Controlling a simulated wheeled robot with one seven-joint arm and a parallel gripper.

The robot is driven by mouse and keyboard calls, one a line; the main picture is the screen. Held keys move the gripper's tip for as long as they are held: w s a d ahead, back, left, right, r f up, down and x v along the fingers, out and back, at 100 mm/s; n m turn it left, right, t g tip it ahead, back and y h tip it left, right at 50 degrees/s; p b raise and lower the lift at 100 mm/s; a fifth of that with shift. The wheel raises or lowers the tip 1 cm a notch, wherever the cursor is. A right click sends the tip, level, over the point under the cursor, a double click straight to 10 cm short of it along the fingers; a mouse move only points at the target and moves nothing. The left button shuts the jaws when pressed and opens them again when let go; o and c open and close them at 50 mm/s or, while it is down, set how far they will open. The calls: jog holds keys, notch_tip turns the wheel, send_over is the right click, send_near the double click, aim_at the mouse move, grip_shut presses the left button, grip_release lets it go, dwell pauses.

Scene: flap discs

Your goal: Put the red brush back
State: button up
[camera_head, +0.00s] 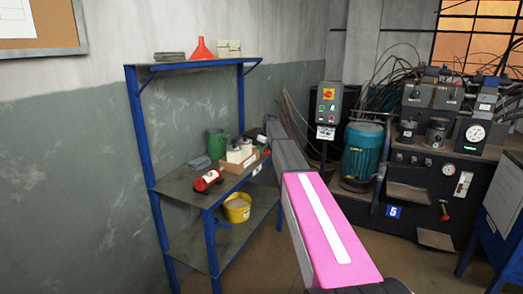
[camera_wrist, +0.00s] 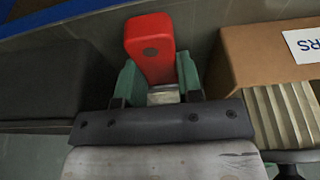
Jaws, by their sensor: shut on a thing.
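The red brush (camera_wrist: 151,45) shows in the wrist view as a red handle with a dark round hole near its end. A pale metallic band (camera_wrist: 163,95) shows at its lower part, and the rest is hidden behind my gripper. My gripper (camera_wrist: 158,82) is shut on the brush, with a green finger on each side. In the head view my arm reaches to the shelf rack, and I cannot make out the fingertips or the brush there.
A cardboard box (camera_wrist: 262,52) with a white label is close at right in the wrist view; a dark block (camera_wrist: 48,78) is at left.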

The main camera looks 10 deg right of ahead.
jog(key=o, duration=0.9)
jog(key=v, duration=1.2)
jog(key=s+a+f+m+g+h, duration=0.1)
jog(key=s+a+f+m, duration=0.1)
jog(key=s+f, duration=0.85)
jog(key=s+a+f+m, duration=0.2)
jog(key=s+f+m, duration=0.1)
jog(key=s+f, duration=0.7)
jog(key=s+f+m, duration=0.2)
jog(key=s+f, duration=0.1)
jog(key=s, duration=0.7)
jog(key=s+a+f+m+h, duration=0.1)
jog(key=s+f, duration=0.3)
jog(key=s, duration=0.5)
jog(key=s+a+f+m+g, duration=0.1)
jog(key=s+f, duration=0.3)
jog(key=s, duration=0.6)
jog(key=shift+s+f+m+h, duration=0.2)
jog(key=shift+s+m+h, duration=0.15)
jog(key=shift+m, duration=0.55)
